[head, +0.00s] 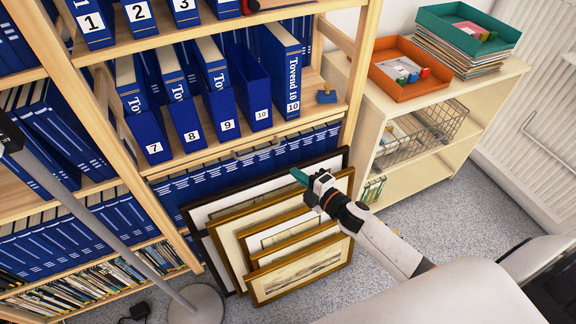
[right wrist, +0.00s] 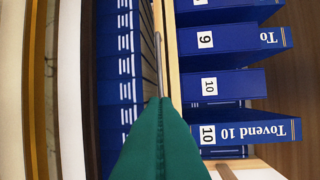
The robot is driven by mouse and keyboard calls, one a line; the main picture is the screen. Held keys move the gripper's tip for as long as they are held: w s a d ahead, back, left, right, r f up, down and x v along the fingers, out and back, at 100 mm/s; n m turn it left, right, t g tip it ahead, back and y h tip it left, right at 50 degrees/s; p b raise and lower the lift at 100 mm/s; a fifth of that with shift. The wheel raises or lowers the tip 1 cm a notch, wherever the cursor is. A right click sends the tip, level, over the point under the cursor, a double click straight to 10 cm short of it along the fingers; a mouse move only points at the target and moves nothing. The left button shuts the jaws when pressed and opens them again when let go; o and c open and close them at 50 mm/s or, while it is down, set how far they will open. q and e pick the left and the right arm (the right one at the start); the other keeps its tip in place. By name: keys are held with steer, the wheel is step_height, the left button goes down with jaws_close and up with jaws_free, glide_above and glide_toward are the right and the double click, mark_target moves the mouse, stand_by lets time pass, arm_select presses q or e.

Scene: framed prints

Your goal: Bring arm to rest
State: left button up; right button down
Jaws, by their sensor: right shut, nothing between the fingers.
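My right gripper (head: 299,177) is shut and empty, its green fingers together. It hovers in front of the upper right of the leaning framed prints (head: 300,271), and I cannot tell whether it touches them. My right arm reaches in from the lower right. In the right wrist view the closed green fingers (right wrist: 160,112) point toward the shelf with numbered blue binders (right wrist: 235,83). My left gripper is not in view.
A wooden shelf (head: 230,144) with blue binders stands behind the prints. A low cream cabinet (head: 345,92) at right bears an orange tray (head: 400,92) and a green tray (head: 480,40). A grey pole (head: 110,230) on a round base crosses the left. Carpet (head: 440,215) is clear at right.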

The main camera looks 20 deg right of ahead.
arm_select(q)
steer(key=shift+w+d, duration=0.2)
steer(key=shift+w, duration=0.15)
arm_select(e)
steer(key=v, duration=0.2)
steer(key=shift+s, duration=0.35)
